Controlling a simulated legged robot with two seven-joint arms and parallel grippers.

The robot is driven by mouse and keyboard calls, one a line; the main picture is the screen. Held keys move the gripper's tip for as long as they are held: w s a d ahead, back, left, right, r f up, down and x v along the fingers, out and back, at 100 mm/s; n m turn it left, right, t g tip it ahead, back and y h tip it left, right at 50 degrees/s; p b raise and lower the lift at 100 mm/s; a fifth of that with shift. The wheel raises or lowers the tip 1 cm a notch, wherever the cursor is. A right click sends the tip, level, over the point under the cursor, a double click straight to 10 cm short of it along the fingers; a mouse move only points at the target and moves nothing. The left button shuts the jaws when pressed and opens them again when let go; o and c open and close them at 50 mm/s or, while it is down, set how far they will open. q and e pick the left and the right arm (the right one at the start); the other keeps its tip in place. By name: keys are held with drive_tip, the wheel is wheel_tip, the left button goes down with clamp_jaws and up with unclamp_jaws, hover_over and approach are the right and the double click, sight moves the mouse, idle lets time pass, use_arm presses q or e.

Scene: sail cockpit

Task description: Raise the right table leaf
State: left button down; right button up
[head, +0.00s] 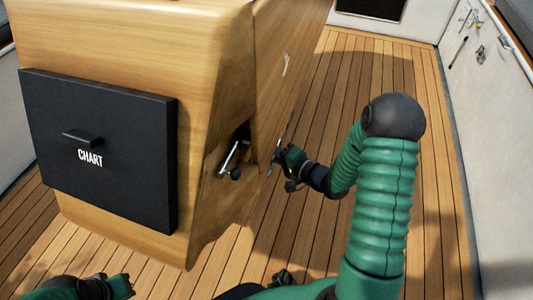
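The wooden table (130,40) stands at the left of the head view. Its right leaf (288,75) hangs down along the right side. A metal lever with a dark knob (234,172) sits in a recess at the table's near right corner, beside the leaf. My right gripper (281,157) is at the lower edge of the leaf, just right of the lever. Its fingers are small and dark, so I cannot tell whether they are open or touch the leaf. My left gripper (124,287) is low at the bottom left, in front of the table and away from the leaf.
A black drawer front marked CHART (110,140) with a small handle covers the table's near end. The plank deck (335,90) is clear to the right of the leaf. A white side wall (495,120) with small fittings bounds the right.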

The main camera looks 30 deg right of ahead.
drive_tip(key=shift+a, duration=0.1)
drive_tip(key=shift+c, duration=0.3)
clamp_jaws()
idle(1.1)
